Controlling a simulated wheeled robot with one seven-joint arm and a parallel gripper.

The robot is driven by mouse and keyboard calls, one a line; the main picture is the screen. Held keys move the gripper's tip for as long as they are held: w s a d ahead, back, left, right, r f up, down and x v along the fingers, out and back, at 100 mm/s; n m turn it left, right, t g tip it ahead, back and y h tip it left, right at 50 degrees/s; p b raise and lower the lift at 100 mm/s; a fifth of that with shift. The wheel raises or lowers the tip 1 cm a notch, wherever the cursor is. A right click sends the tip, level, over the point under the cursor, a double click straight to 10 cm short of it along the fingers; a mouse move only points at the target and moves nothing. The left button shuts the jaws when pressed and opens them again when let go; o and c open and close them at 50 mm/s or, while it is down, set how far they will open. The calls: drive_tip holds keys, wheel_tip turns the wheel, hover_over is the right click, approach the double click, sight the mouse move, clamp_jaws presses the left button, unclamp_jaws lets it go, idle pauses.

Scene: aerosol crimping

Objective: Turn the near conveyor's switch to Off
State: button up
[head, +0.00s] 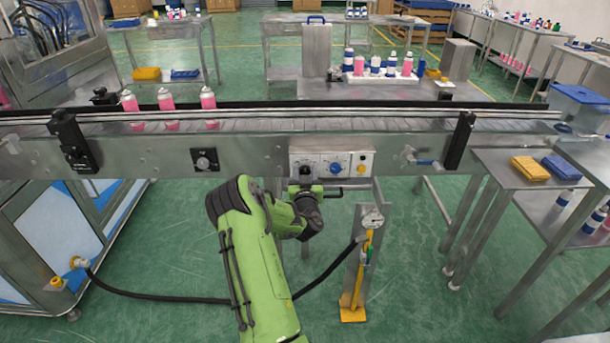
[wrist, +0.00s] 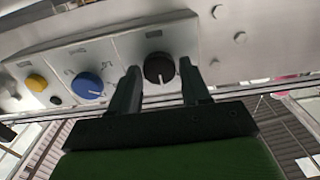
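The near conveyor (head: 240,151) runs across the head view. Its control panel (head: 331,162) is on the front side. The panel carries a black rotary switch (wrist: 159,68), a blue knob (wrist: 87,86) and a yellow button (wrist: 36,82). In the head view the blue knob (head: 336,168) shows, while the black switch is largely hidden behind my gripper (head: 306,176). In the wrist view my gripper (wrist: 160,86) is open, with one finger on each side of the black switch. I cannot tell whether the fingers touch it. The switch's pointer line is visible, but its labels are too small to read.
Pink bottles (head: 167,102) stand on the conveyor belt at left. A black knob plate (head: 205,160) is left of the panel, and a crank handle (head: 422,161) is to its right. A yellow-based gauge stand (head: 353,295) and a black hose (head: 160,297) are below.

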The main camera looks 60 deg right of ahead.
drive_tip(key=c, duration=0.7)
drive_tip(key=shift+o, duration=0.2)
drive_tip(key=shift+n, duration=0.3)
drive_tip(key=n, duration=0.4)
drive_tip(key=shift+w+n, duration=0.1)
drive_tip(key=shift+n, duration=0.2)
drive_tip(key=n, duration=0.4)
drive_tip(key=shift+a+f+n, duration=0.1)
drive_tip(key=shift+n, duration=0.2)
drive_tip(key=o, duration=1)
drive_tip(key=shift+o, duration=0.2)
